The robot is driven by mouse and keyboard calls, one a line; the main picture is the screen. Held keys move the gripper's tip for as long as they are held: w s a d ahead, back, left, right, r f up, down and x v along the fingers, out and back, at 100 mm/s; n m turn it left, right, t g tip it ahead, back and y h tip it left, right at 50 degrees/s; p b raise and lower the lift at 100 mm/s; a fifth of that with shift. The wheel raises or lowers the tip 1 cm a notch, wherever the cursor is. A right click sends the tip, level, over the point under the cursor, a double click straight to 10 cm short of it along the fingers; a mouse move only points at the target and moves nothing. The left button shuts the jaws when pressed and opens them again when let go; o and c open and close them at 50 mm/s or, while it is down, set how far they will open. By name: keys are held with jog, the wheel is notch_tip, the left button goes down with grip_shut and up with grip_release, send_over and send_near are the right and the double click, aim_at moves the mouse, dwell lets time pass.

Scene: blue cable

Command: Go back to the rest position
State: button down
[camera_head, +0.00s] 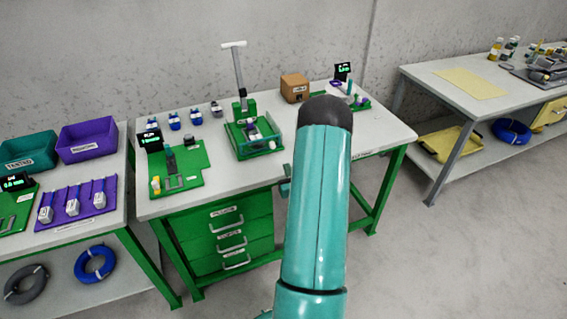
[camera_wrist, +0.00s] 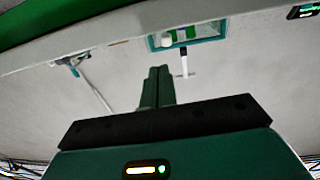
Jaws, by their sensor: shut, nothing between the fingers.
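My gripper (camera_wrist: 157,86) shows in the wrist view with its two dark green fingers close together and nothing between them. In the head view my teal arm covers the right part of the middle table, and the gripper cannot be clearly made out there. The middle table (camera_head: 375,140) has a green fixture (camera_head: 270,150) with a raised lever (camera_head: 237,70). In the wrist view, a teal-framed fixture (camera_wrist: 212,27) and a pale surface lie beyond the fingers, apart from them.
A green drawer unit (camera_head: 222,230) is under the middle table. A left bench holds teal (camera_head: 28,150) and purple (camera_head: 87,140) bins. Blue cable coils lie on the left (camera_head: 95,263) and right (camera_head: 511,131) lower shelves. Floor (camera_head: 440,260) at right is clear.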

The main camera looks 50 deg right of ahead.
jog(key=shift+v, duration=1.55)
jog(key=w+a+r+n+g+y, duration=0.3)
jog(key=w+a+r+y, duration=0.1)
jog(key=w+a+r, duration=0.95)
jog(key=s+a+r+g+y, duration=0.1)
jog(key=s+a+r, duration=0.1)
jog(key=a+r, duration=0.55)
jog(key=s+a+r+n+g+y, duration=0.2)
jog(key=s+a+r, duration=0.1)
jog(key=s+a, duration=0.6)
jog(key=s+a+r+n+g+y, duration=0.1)
jog(key=s+a+r+g+y, duration=0.2)
jog(key=s+a, duration=0.7)
jog(key=a+r, duration=0.1)
jog(key=a, duration=0.4)
jog(key=shift+s+r+n, duration=0.2)
jog(key=shift+s+n, duration=0.05)
jog(key=shift+n, duration=0.15)
